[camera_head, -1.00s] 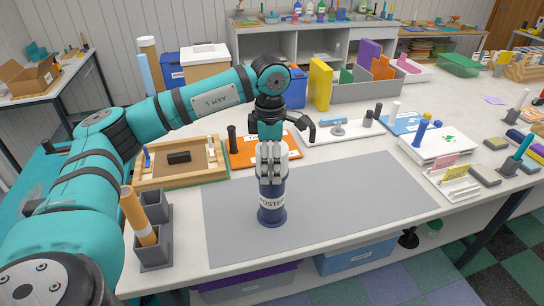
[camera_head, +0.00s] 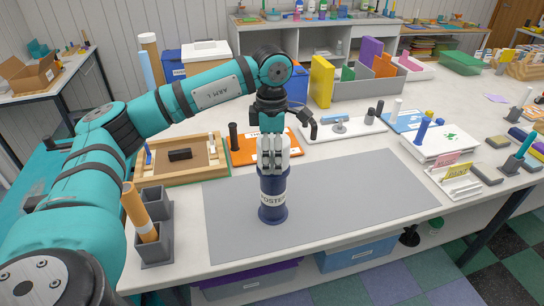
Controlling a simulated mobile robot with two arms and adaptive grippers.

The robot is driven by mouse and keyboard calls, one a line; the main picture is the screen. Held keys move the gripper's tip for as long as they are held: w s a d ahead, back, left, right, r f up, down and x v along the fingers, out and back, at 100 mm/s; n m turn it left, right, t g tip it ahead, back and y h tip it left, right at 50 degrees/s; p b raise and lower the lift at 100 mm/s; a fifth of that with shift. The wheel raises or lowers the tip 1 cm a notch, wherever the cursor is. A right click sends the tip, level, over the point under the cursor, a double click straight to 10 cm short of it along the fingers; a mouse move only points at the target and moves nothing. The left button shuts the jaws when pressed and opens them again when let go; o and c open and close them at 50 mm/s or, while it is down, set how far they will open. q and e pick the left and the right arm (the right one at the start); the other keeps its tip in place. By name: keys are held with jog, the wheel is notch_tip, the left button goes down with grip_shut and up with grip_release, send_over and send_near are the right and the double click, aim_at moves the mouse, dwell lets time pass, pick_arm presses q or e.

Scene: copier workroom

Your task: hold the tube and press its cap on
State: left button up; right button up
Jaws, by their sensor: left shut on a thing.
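The navy tube (camera_head: 273,207) with a pale lettered band stands upright on the grey mat (camera_head: 350,190). My left gripper (camera_head: 271,163) points down above the tube. My right gripper is not in view.
A wooden tray (camera_head: 185,178) and an orange board (camera_head: 248,150) lie behind the tube. A grey holder (camera_head: 153,245) with an orange roll stands at the front left. A white card rack (camera_head: 455,180) stands at the right. The mat right of the tube is clear.

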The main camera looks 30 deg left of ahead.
aim_at(272, 140)
pick_arm(q)
notch_tip(272, 140, up, 9)
jog(key=shift+b, duration=0.5)
